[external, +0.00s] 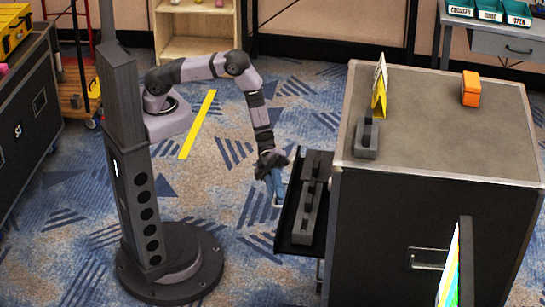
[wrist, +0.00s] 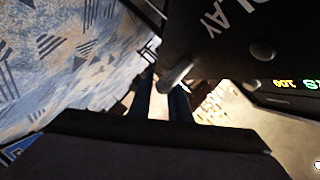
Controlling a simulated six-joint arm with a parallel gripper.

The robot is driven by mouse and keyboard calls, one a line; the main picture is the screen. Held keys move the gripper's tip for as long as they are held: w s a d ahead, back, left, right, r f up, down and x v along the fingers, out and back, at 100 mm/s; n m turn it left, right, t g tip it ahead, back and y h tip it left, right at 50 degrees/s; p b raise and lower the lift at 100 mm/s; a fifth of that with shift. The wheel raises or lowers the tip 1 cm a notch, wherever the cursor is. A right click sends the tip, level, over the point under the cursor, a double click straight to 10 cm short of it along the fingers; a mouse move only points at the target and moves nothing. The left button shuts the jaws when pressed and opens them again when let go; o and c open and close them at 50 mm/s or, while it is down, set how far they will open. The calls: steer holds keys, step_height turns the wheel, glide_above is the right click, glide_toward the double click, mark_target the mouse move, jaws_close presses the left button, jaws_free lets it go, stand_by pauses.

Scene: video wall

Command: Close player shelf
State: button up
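The player shelf (external: 292,236) is a dark tray pulled out of the left side of the large black case (external: 425,225). A grey player unit (external: 309,212) lies on it. In the wrist view a dark panel (wrist: 215,45) marked "PLAY" has a cylindrical grey knob (wrist: 176,73) at its edge. My gripper (external: 275,190) points down just left of the shelf's outer edge. In the wrist view its two dark blue fingers (wrist: 160,97) stand apart with a bright gap between them. The knob overlaps the fingertips there; I cannot tell whether they touch it. Nothing is visibly held.
On the case top stand a yellow sign (external: 380,88), a grey device (external: 367,140) and an orange box (external: 471,89). A colourful panel (external: 450,270) stands at the front right. The patterned carpet (external: 225,225) is clear between my column and the shelf.

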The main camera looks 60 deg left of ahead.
mark_target(330, 205)
steer(key=shift+s+d+f, duration=0.1)
steer(key=shift+c, duration=0.3)
jaws_close()
steer(key=w+d+b, duration=1)
steer(key=w+d, duration=0.1)
steer(key=shift+w+d+f+b, duration=0.15)
steer(key=shift+w+d+b, duration=0.1)
steer(key=shift+b, duration=0.15)
steer(key=shift+w+d+b, duration=0.45)
steer(key=shift+w+d, duration=0.05)
steer(key=shift+w, duration=0.05)
steer(key=shift+r, duration=0.3)
steer(key=shift+w+r, duration=0.1)
steer(key=shift+w, duration=0.05)
